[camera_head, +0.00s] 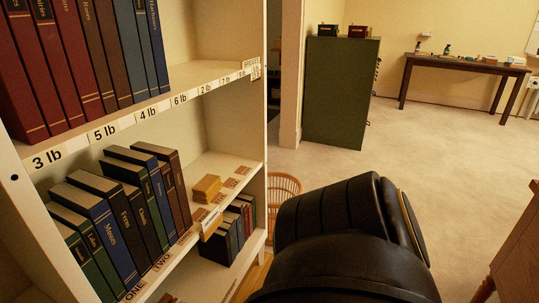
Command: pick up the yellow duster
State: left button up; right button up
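I cannot make out a yellow duster for certain. A small yellow-tan block or folded item (207,188) lies on the middle shelf of the bookcase, right of the books; it is too small to tell what it is. Small items, one yellowish (490,60), lie on the far dark table (464,68), also too small to identify. A large black part of my own body fills the bottom centre and hides the floor behind it. Neither gripper is in view.
A cream bookcase (190,88) with labelled shelves and rows of books stands close on the left. A wicker basket (285,192) is beside it. A dark green cabinet (339,95) stands farther back. Wooden furniture (520,245) edges in at right. Pale floor (440,160) between is clear.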

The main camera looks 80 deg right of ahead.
aim_at(204, 191)
jog(key=z, duration=1.9)
